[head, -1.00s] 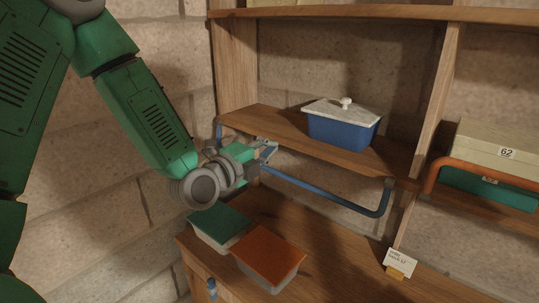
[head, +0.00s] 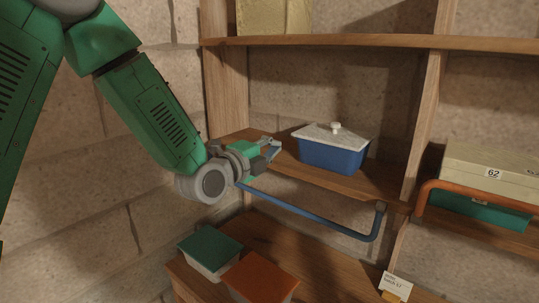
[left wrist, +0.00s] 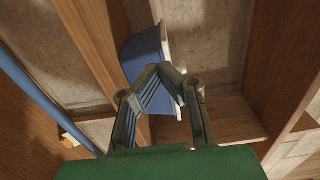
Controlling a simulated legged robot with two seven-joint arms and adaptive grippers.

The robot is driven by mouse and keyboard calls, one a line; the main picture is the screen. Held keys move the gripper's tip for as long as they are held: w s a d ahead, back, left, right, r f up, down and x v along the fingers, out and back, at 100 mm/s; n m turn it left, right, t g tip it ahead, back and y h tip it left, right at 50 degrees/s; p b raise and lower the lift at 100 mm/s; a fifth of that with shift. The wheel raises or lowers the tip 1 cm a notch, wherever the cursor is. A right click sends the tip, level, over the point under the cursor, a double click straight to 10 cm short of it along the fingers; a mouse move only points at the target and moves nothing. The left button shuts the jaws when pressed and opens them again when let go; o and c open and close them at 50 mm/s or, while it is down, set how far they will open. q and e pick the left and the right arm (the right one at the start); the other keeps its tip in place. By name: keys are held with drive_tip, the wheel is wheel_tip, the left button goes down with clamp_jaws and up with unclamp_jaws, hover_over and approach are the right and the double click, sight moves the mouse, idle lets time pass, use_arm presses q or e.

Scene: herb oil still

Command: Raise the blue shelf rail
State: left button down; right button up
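The blue shelf rail (head: 310,213) runs along and below the front of the middle shelf (head: 375,180), with its right end bent up to the shelf side. Its left end is hidden behind my left gripper and wrist. My left gripper (head: 274,148) is over the left part of that shelf, above the rail, pointing at the blue box. In the left wrist view its fingertips (left wrist: 161,68) come together, with nothing seen between them. The rail (left wrist: 38,92) passes to the left there, apart from the fingers. My right gripper is not in view.
A blue box with a white lid (head: 333,152) stands on the shelf, close to my fingertips. On the right are an orange rail (head: 475,192) and a box marked 62 (head: 492,165). Green-lidded (head: 210,247) and orange-lidded (head: 262,277) containers sit below.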

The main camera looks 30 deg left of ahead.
sight(293, 135)
use_arm(q)
drive_tip(key=shift+w+d+r, duration=0.1)
drive_tip(key=shift+w+r, duration=0.1)
drive_tip(key=shift+w, duration=1)
drive_tip(key=shift+w+d+r, duration=0.1)
drive_tip(key=shift+w+r, duration=0.05)
drive_tip(key=shift+w, duration=1.05)
drive_tip(key=shift+w+b, duration=0.35)
drive_tip(key=shift+w, duration=0.2)
drive_tip(key=c, duration=1.3)
unclamp_jaws()
drive_tip(key=shift+s, duration=0.1)
drive_tip(key=s, duration=0.6)
drive_tip(key=s+b, duration=0.1)
drive_tip(key=s, duration=0.2)
drive_tip(key=shift+a, duration=0.35)
